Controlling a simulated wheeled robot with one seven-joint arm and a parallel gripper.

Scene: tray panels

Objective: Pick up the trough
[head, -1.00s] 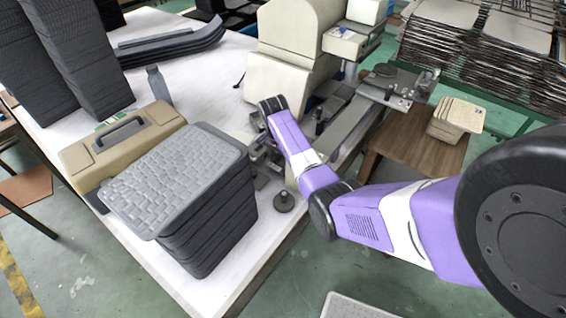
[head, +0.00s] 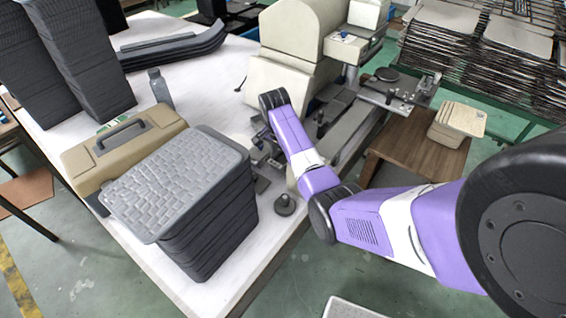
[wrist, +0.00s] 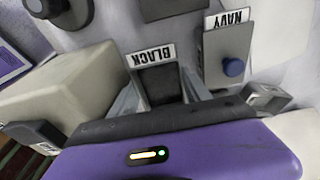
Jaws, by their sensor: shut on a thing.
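In the wrist view, my gripper (wrist: 160,88) is shut, with its pale fingers on either side of a dark grey narrow trough (wrist: 162,86). A white label reading BLACK sits at the trough's far end and appears upside down. The near part of the trough is hidden by the dark front edge of my gripper. In the head view, my purple arm reaches down to the bench beside the cream machine. The trough cannot be made out there.
A grey holder labelled NAVY with a blue knob (wrist: 233,67) stands close on the right in the wrist view. In the head view, stacked grey trays (head: 190,180), a tan case (head: 125,150) and a cream machine (head: 290,85) crowd the white bench.

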